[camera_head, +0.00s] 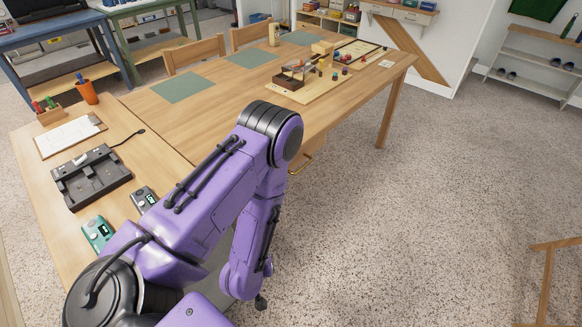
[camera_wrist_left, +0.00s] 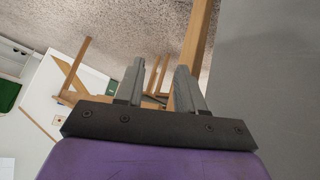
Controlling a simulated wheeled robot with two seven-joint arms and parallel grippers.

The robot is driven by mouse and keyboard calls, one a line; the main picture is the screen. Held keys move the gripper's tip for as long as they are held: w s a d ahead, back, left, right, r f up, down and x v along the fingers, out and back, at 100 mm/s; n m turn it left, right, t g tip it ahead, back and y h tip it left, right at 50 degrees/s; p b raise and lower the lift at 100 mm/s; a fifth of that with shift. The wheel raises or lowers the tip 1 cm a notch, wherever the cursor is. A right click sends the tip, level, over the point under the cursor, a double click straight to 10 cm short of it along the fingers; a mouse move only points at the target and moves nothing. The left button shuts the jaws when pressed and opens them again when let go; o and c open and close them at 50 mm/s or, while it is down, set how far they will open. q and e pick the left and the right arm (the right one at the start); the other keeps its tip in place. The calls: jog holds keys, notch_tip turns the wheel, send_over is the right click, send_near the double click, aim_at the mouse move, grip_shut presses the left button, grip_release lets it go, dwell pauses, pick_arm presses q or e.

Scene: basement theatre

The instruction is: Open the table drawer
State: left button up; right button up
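The long wooden table (camera_head: 215,108) runs across the head view from lower left to upper right. The handle cannot be made out there. My right gripper is in neither view.
A board with a small wooden tray (camera_head: 288,84), small pieces and green mats (camera_head: 183,87) lie on the table. A black device (camera_head: 91,178) and an orange cup (camera_head: 87,92) stand at the left. Speckled floor (camera_head: 430,210) right of the table is open.

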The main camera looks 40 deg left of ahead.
pick_arm(q)
jog(key=w+a+f+n+t+b, duration=0.1)
jog(key=w+f+t+b, duration=0.2)
jog(key=w+b, duration=0.3)
jog(key=w+a+f+n+t+b, duration=0.2)
jog(key=w+f+b, duration=0.15)
jog(key=w, duration=0.45)
jog(key=n+t+y+b, duration=0.2)
jog(key=n+t+b, duration=0.2)
jog(key=t+b, duration=0.65)
send_near(303, 167)
jog(key=w+r+b, duration=0.1)
jog(key=w, duration=0.1)
jog(key=w+a+r+g, duration=0.1)
jog(key=w, duration=0.2)
jog(key=w+a+r+g+b, duration=0.1)
jog(key=w, duration=0.2)
jog(key=shift+a+r+g+b, duration=0.1)
jog(key=shift+r+g+b, duration=0.1)
jog(key=shift+g+b, duration=0.1)
jog(key=shift+w+a+r, duration=0.1)
jog(key=shift+w, duration=0.3)
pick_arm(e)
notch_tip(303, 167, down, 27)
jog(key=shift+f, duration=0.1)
pick_arm(q)
grip_shut()
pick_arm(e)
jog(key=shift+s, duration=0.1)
